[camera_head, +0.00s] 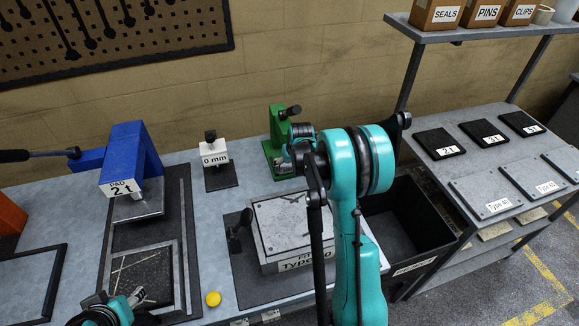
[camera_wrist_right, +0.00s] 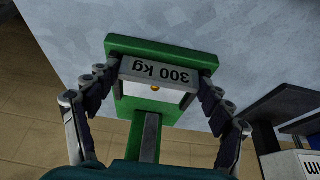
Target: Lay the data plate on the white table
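A pale grey plate with dark corner dots (camera_head: 290,225) lies on a light block labelled Type 40; it looks like the data plate, though I cannot be sure. A green press (camera_head: 275,150) stands behind it. In the right wrist view its white table (camera_wrist_right: 155,72) is marked 300 kg, with a small brass dot beneath the label. My right gripper (camera_head: 303,143) is beside the press, partly hidden by my arm. In the wrist view its spread fingers (camera_wrist_right: 158,85) are on either side of the white part, with no plate seen between them. My left gripper (camera_head: 115,305) is cut off at the bottom left; its fingers are unclear.
A blue press (camera_head: 130,155) marked PAD 2 t and a 0 mm gauge (camera_head: 214,152) stand to the left. A yellow ball-like knob (camera_head: 213,299) is near the front edge. A black bin (camera_head: 405,225) and a shelf rack (camera_head: 480,155) with plates and pads are right.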

